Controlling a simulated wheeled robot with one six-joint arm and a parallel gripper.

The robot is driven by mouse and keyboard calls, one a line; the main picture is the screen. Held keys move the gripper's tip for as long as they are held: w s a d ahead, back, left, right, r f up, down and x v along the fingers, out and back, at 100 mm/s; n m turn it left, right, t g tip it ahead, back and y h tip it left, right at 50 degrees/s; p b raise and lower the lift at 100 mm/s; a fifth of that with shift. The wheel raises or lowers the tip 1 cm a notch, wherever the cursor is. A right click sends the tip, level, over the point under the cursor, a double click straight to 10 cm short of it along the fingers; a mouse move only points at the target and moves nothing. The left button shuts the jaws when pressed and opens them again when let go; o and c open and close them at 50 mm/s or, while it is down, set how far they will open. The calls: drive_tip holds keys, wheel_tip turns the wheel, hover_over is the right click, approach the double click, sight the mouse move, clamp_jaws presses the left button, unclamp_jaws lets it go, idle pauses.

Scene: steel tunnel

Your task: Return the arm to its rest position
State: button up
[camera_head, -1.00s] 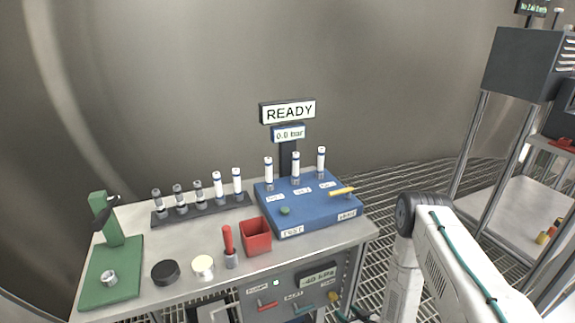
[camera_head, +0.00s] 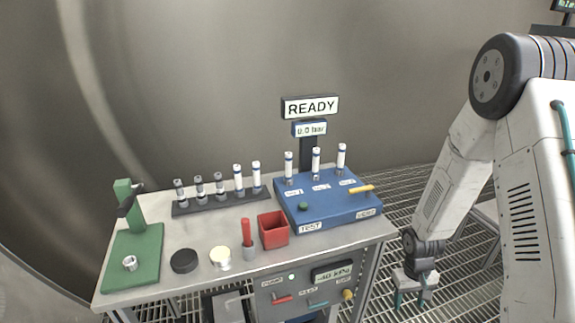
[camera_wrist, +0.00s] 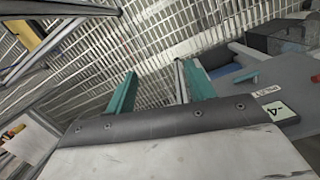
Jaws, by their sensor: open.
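My gripper (camera_head: 412,299) hangs at the lower right in the head view, beside the right end of the workbench and above the grating floor. Its two green fingers are apart, with nothing between them. In the wrist view my gripper (camera_wrist: 158,95) points over the floor grating, and its fingers are apart and empty. My white arm rises at the right of the head view, bends at a dark joint near the top and comes down to the gripper.
The workbench (camera_head: 205,257) carries a blue test station (camera_head: 325,210) with several upright cylinders, a red bin (camera_head: 273,230), a rack (camera_head: 222,201) and a green stand (camera_head: 133,258). A sign reads READY (camera_head: 310,106). The grating floor (camera_head: 455,290) is open right of the bench.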

drive_tip(key=s+a+r+t, duration=0.1)
drive_tip(key=s+a+r, duration=0.1)
drive_tip(key=s+r, duration=0.5)
drive_tip(key=s+a+r+t, duration=0.1)
drive_tip(key=s+a+r, duration=0.2)
drive_tip(key=r, duration=1.7)
drive_tip(key=s+a+r, duration=0.2)
drive_tip(key=s+r, duration=0.9)
drive_tip(key=r, duration=0.2)
drive_tip(key=shift+s+a+r+m+t+y, duration=0.15)
drive_tip(key=shift+s+a+m+t+y, duration=0.15)
drive_tip(key=shift+s+m+t, duration=0.1)
